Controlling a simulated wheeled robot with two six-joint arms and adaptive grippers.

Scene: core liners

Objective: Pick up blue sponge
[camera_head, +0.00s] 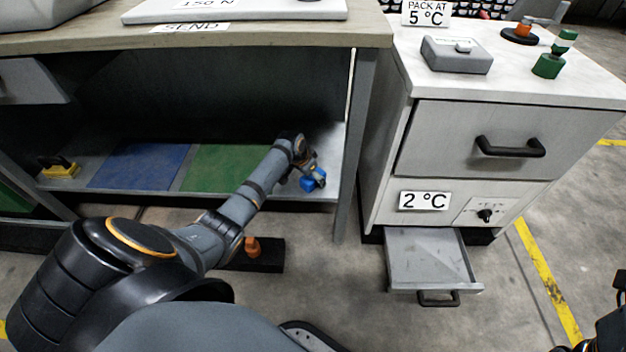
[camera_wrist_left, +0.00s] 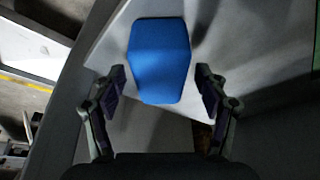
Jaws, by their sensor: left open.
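The blue sponge (camera_head: 308,183) lies on the right end of the low shelf under the bench in the head view. In the left wrist view the sponge (camera_wrist_left: 160,60) is a blue block with cut corners, beyond and partly between the open fingers. My left gripper (camera_wrist_left: 160,92) is open, with a clear gap between each finger and the sponge. In the head view my left gripper (camera_head: 314,172) is at the sponge and hides part of it. My right gripper cannot be made out; only a dark part of that arm shows at the right edge of the head view.
The shelf holds a blue mat (camera_head: 140,165), a green mat (camera_head: 225,168) and a yellow-based block (camera_head: 59,168). The bench leg (camera_head: 352,150) stands just right of the sponge. A cabinet (camera_head: 470,140) with an open lower drawer (camera_head: 425,258) is further right. The bench top (camera_head: 250,40) overhangs the shelf.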

